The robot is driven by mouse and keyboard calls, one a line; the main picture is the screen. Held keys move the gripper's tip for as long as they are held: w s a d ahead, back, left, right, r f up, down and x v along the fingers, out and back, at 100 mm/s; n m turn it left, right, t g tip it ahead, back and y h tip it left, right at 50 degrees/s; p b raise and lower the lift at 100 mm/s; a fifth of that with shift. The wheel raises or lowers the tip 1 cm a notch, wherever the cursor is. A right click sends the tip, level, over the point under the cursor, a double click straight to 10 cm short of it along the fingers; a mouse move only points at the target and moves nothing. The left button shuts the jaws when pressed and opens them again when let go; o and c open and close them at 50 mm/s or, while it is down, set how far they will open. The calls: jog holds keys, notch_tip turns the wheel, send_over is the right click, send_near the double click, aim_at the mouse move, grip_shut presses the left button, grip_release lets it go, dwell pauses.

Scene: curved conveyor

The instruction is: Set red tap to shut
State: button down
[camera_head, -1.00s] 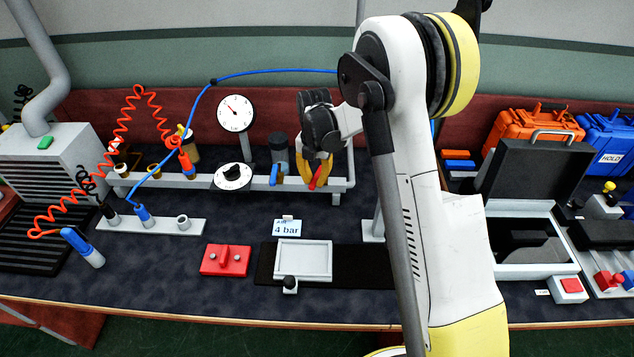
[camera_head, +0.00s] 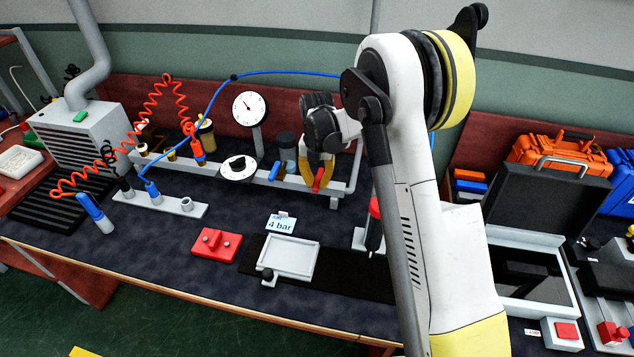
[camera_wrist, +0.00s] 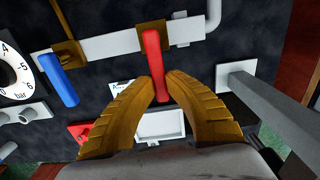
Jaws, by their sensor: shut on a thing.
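The red tap's lever (camera_wrist: 152,52) stands across the pale pipe (camera_wrist: 110,46) in the wrist view, pointing towards me. My gripper (camera_wrist: 159,80) has its two yellow fingers on either side of the lever's near end and is closed on it. In the head view the red lever (camera_head: 318,180) shows between the yellow fingers (camera_head: 313,172) at the right part of the pipe. The tap's body is largely hidden by my wrist there. A blue tap lever (camera_wrist: 58,80) is to the left on the same pipe, angled from it.
A dial gauge (camera_head: 249,109), a white knob dial (camera_head: 238,167) and a coiled orange hose (camera_head: 130,130) are left of my gripper. A pale post (camera_wrist: 270,105) stands close on the right in the wrist view. A red block (camera_head: 215,245) and pale tray (camera_head: 290,257) lie in front.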

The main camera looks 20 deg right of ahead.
aim_at(317, 182)
jog(key=c, duration=1.4)
grip_release()
notch_tip(317, 182, up, 12)
jog(key=shift+f, duration=0.1)
